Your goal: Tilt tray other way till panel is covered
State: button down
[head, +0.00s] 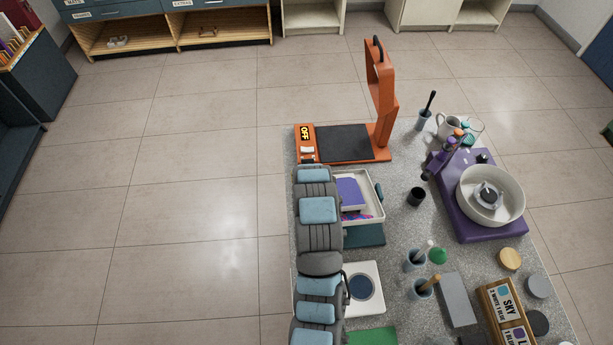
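A shallow white tray (377,210) stands on the counter, just below the orange stand in the head view. A flat purple panel (350,192) lies in it. A narrow band of pink, blue and purple streaks (360,216) shows along the tray's near side. A dark teal handle (379,192) sits at the tray's right edge. A dark teal slab (368,235) shows at the tray's near side. My grey and blue arm covers the left part of the tray. My gripper is hidden by the arm, so its hold cannot be seen.
An orange stand (381,95) with a black plate and an "OFF" display is behind the tray. A black cup (416,196) and a purple machine with a white bowl (491,195) are to the right. A white square with a dark disc (376,287) lies nearer.

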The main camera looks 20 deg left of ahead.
jog(key=shift+w+a, duration=0.1)
jog(key=shift+w, duration=0.05)
dwell(0.5)
jog(key=c, duration=0.8)
grip_release()
jog(key=shift+v, duration=6)
jog(key=shift+w, duration=0.15)
